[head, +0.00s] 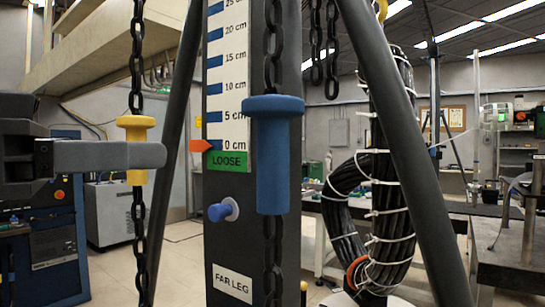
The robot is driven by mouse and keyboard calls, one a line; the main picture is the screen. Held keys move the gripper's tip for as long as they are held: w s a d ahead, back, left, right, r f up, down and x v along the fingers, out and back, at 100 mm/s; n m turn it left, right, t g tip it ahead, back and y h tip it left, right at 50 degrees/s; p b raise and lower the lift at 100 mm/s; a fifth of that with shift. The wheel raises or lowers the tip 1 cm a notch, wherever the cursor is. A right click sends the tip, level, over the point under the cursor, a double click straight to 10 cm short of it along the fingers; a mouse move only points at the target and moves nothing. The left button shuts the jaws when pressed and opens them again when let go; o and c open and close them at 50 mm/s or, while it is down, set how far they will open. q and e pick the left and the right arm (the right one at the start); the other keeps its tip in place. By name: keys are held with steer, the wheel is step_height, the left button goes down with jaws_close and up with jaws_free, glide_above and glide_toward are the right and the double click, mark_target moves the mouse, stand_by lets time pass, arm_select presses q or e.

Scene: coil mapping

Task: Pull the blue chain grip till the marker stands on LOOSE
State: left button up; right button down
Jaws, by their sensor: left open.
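The blue chain grip (273,160) hangs upright on a dark chain in front of the post, with a wide collar on top. The orange marker (200,146) is at the 0 cm line of the scale (227,70), at the top edge of the green LOOSE label (229,163). A yellow chain grip (136,122) hangs on another chain to the left. My left gripper (150,156) is open. A grey finger crosses in front of the yellow grip, hiding its middle; any far finger is hidden. It is left of and apart from the blue grip. My right gripper is out of view.
A blue knob (220,212) sticks out of the post below LOOSE, near the FAR LEG label (232,282). Dark slanted legs (405,150) stand on both sides. A tied black cable bundle (392,190) hangs at right. A bench (500,260) stands far right.

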mark_target(260, 146)
arm_select(q)
steer(key=p+x, duration=0.1)
steer(key=x, duration=0.3)
steer(key=p+x, duration=0.1)
steer(key=x, duration=0.4)
steer(key=p+x, duration=0.1)
steer(key=x, duration=0.4)
steer(key=shift+s+d+r, duration=0.25)
steer(key=shift+s+r, duration=0.05)
steer(key=shift+x, duration=0.8)
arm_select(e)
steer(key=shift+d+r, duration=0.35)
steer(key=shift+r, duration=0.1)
